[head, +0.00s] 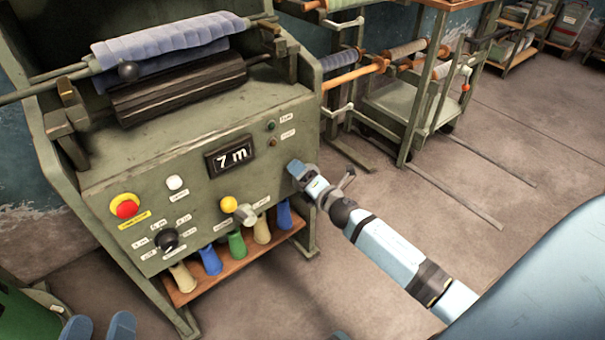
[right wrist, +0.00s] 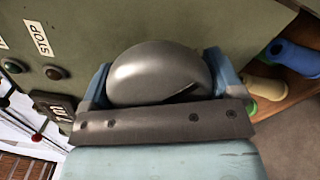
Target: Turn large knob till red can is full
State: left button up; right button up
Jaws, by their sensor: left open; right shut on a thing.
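The large knob (right wrist: 158,68), a smooth grey dome, fills the middle of the right wrist view. My right gripper (head: 297,168) has one blue finger on each side of it and is shut on it, at the right of the green machine's front panel (head: 200,190). In the head view the gripper hides the knob. My left gripper (head: 98,328) is open and empty at the bottom left, apart from the panel. No red can shows in either view. A display (head: 231,157) on the panel reads 7 m.
The panel also bears a red button (head: 125,207), a black dial (head: 166,239), a yellow button (head: 229,203) and a small grey knob (head: 245,214). Several coloured spools stand on a wooden shelf (head: 225,262) below.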

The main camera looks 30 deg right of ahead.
jog(key=shift+r+m+p, duration=0.1)
jog(key=shift+m+p, duration=0.35)
jog(key=shift+m, duration=0.95)
pick_arm(q)
jog(key=shift+s+a+r+t+p, duration=0.15)
jog(key=shift+r+t+p, duration=0.5)
jog(key=shift+r, duration=0.7)
jog(key=shift+s+a+r+t+p, duration=0.15)
jog(key=shift+r+t+p, duration=0.45)
jog(key=shift+r, duration=0.7)
pick_arm(e)
jog(key=shift+m, duration=1.9)
jog(key=o, duration=0.7)
jog(key=shift+s+p, duration=0.3)
jog(key=shift+s, duration=0.2)
pick_arm(q)
jog(key=f+g+y+p, duration=0.1)
jog(key=f, duration=0.1)
jog(key=a+f+g+p, duration=0.1)
jog(key=f, duration=0.1)
jog(key=shift+w+a+n+y, duration=0.1)
jog(key=shift+w+n+y, duration=0.1)
jog(key=shift+n+y, duration=0.2)
pick_arm(e)
jog(key=s+d, duration=0.1)
jog(key=s, duration=1.1)
jog(key=shift+s, duration=0.4)
